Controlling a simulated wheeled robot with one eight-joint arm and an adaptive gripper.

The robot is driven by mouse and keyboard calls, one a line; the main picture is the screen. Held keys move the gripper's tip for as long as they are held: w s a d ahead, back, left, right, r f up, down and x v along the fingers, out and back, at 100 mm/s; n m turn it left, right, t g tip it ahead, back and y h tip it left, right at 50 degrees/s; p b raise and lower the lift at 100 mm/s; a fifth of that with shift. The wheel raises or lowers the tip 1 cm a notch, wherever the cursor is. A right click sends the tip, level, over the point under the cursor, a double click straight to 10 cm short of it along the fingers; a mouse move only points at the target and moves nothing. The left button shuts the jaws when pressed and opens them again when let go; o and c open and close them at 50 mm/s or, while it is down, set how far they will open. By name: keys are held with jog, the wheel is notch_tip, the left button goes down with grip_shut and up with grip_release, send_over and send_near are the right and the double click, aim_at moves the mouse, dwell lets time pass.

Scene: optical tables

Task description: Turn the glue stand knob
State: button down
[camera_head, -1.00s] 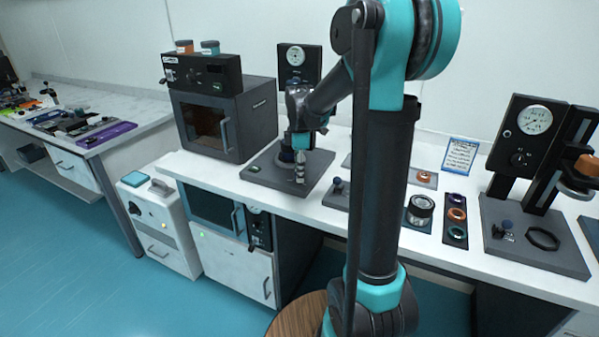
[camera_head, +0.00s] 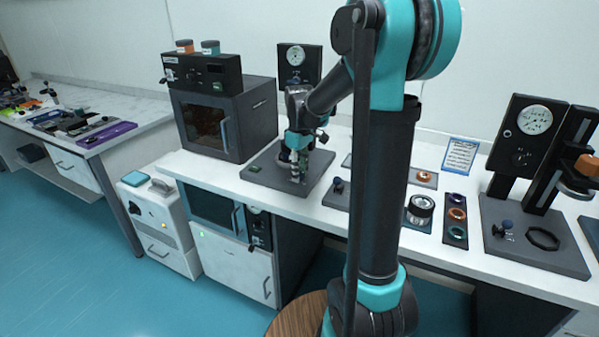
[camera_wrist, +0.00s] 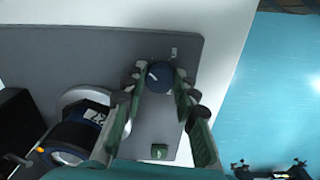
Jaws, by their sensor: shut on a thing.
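The glue stand has a dark grey base plate (camera_head: 262,172) and an upright panel with a round white gauge (camera_head: 297,56) in the head view. In the wrist view the plate (camera_wrist: 110,50) carries a round dark blue knob (camera_wrist: 158,76) with a white mark on its top. In the head view my gripper (camera_head: 297,176) stands upright over the plate and hides the knob.
A round dark blue and white part (camera_wrist: 85,118) sits beside my gripper in the wrist view. A dark oven (camera_head: 222,120) stands left of the stand. Small parts on trays and a second gauge stand (camera_head: 533,125) are to the right.

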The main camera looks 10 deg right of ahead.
jog(key=m, duration=0.4)
jog(key=shift+m, duration=0.3)
jog(key=m, duration=0.3)
jog(key=shift+m, duration=0.4)
jog(key=m, duration=0.3)
jog(key=shift+a, duration=0.1)
jog(key=shift+m, duration=2)
jog(key=c, duration=1.2)
grip_release()
